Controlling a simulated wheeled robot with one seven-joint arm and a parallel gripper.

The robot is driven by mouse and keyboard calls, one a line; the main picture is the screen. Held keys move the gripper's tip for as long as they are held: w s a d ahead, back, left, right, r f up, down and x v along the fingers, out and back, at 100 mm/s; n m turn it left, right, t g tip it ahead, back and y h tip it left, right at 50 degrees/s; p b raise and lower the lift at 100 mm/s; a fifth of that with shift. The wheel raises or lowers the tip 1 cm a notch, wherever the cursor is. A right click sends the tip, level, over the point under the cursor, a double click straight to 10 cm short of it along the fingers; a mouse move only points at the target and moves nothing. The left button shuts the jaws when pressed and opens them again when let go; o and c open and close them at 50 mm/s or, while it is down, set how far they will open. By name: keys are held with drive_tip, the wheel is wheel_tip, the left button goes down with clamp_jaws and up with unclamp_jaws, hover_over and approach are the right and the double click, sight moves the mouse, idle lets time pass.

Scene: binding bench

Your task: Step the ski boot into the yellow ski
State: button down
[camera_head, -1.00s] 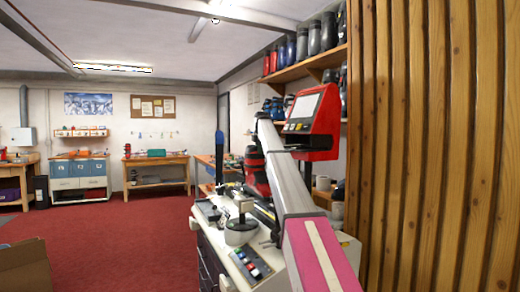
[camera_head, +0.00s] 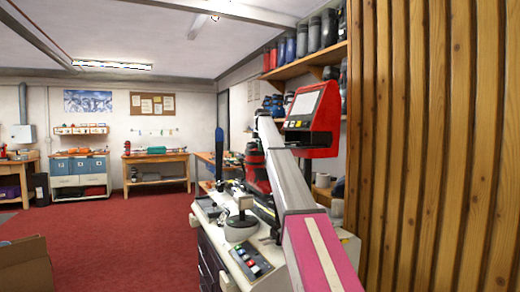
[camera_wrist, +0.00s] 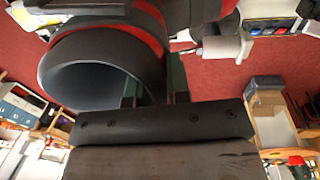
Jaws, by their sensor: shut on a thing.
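The ski boot (camera_head: 254,166) is black and red and shows in the head view above the bench, partly behind my arm. In the wrist view the boot (camera_wrist: 95,42) fills the upper left, its round cuff opening facing the camera. My gripper (camera_wrist: 154,86) is shut on the cuff wall, one finger inside the opening and one outside. In the head view my gripper is hidden. I cannot make out the yellow ski in either view; the bench area under the boot is largely covered by my arm.
A blue upright ski tip (camera_head: 219,145) rises beyond. A cardboard box (camera_head: 25,266) stands on open red carpet.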

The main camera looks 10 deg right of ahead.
sight(260, 159)
drive_tip(key=shift+f, duration=1.55)
idle(0.5)
drive_tip(key=c, duration=0.5)
unclamp_jaws()
drive_tip(key=shift+r, duration=0.15)
drive_tip(key=shift+r, duration=4.85)
drive_tip(key=shift+s, duration=0.1)
